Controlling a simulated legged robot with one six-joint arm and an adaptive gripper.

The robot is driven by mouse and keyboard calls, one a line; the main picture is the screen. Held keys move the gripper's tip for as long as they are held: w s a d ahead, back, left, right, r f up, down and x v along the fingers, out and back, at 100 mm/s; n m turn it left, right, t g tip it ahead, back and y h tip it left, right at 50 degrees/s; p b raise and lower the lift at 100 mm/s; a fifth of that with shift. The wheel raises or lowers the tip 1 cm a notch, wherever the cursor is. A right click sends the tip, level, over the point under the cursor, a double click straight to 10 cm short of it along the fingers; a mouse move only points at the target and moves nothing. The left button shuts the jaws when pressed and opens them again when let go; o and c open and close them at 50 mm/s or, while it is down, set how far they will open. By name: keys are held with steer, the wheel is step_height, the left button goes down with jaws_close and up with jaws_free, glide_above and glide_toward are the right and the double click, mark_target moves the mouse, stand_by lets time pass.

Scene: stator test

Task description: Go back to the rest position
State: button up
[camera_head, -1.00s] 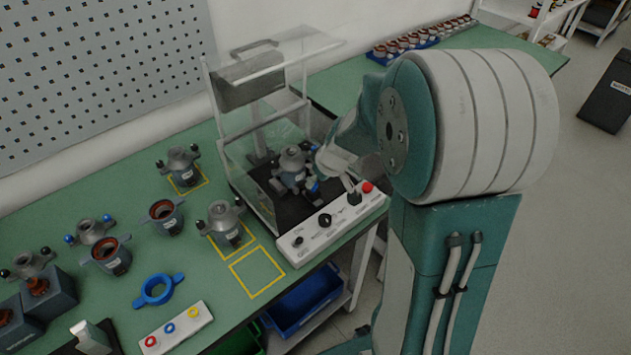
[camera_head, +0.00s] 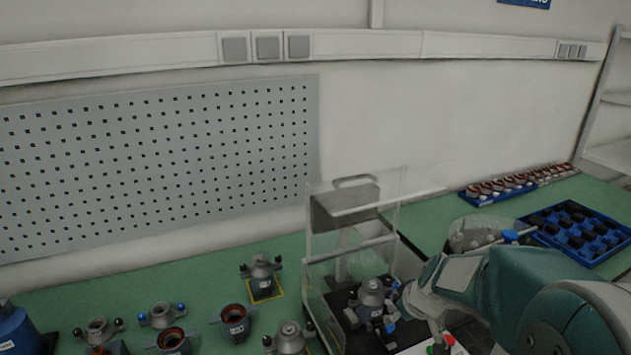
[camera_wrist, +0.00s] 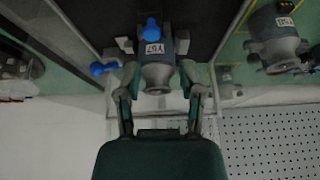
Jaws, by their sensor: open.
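My gripper (camera_wrist: 160,80) is open. In the wrist view its two fingers stand one on each side of a grey motor unit (camera_wrist: 155,76) with a white label and a blue knob; whether they touch it cannot be told. In the head view the unit (camera_head: 371,293) stands upright inside the clear-walled test box (camera_head: 318,291), on its dark floor. My arm reaches in from the lower right, close to the unit. My fingers are hard to make out there.
Several grey units and copper-wound parts, one a wound ring (camera_head: 235,322), stand on the green bench (camera_head: 200,275) left of the box. A bowl (camera_head: 478,233) and a blue tray (camera_head: 598,247) lie to the right. A perforated panel (camera_head: 160,165) is on the wall behind.

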steer(key=s+a+r+m, duration=0.1)
steer(key=s+a+r, duration=0.2)
steer(key=s+r, duration=0.3)
steer(key=s+a+r+m+h, duration=0.1)
steer(key=s+r, duration=0.5)
steer(key=s, duration=0.8)
steer(key=shift+a+m+t+h, duration=0.35)
steer(key=shift+a+m, duration=0.35)
steer(key=shift+a, duration=0.55)
